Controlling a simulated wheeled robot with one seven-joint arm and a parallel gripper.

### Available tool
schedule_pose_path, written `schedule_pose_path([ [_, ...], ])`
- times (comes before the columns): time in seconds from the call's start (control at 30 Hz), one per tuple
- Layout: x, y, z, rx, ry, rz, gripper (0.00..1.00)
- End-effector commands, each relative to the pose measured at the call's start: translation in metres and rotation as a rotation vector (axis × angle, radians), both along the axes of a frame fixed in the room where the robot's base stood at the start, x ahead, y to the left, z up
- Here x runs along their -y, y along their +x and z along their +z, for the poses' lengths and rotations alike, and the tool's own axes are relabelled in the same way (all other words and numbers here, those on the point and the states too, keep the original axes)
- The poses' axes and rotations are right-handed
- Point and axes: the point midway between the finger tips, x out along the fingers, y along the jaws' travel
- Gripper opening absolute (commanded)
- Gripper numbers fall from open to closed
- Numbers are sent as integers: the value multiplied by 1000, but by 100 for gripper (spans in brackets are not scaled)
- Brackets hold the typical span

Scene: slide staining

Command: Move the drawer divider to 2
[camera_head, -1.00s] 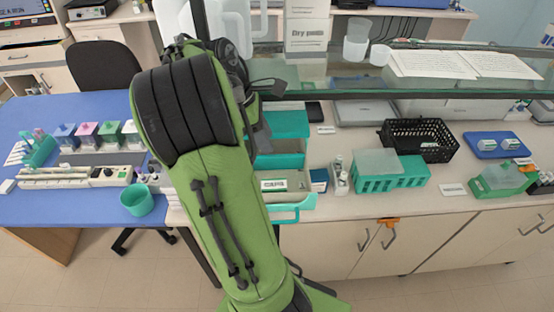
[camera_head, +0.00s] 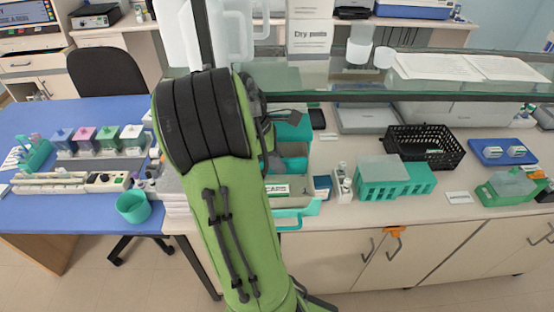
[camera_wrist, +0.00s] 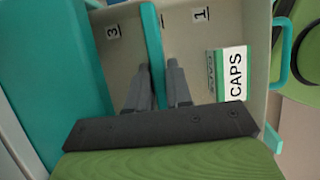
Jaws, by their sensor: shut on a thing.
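An open beige drawer with a teal handle (camera_head: 292,216) and a CAPS label (camera_head: 277,189) is partly hidden behind my arm in the head view. In the wrist view its CAPS label (camera_wrist: 233,74) is on the right. The teal drawer divider (camera_wrist: 152,40) runs across the drawer, between the label 3 (camera_wrist: 112,32) and the label 1 (camera_wrist: 201,14). My gripper (camera_wrist: 160,88) is shut on the divider, one finger on each side of it. I cannot read a label 2; the divider and fingers cover part of the drawer floor. The head view hides my gripper.
A teal rack (camera_head: 393,178), a black basket (camera_head: 426,146) and a blue tray (camera_head: 502,152) stand on the counter to the right. A glass shelf (camera_head: 350,76) crosses above the counter. A teal cup (camera_head: 133,207) stands on the blue table at left.

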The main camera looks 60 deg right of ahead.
Motion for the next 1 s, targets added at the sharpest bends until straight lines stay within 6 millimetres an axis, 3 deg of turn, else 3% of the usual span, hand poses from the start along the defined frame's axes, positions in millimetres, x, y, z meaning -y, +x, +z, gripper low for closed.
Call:
schedule_pose_path([
  [0.73,15,7,1,0,-3,-1,0],
  [0.77,15,7,1,0,-3,-1,21],
  [0.8,15,7,1,0,-3,-1,27],
  [0.9,14,7,1,0,-3,-1,40],
  [1.0,15,7,1,0,-3,-1,40],
])
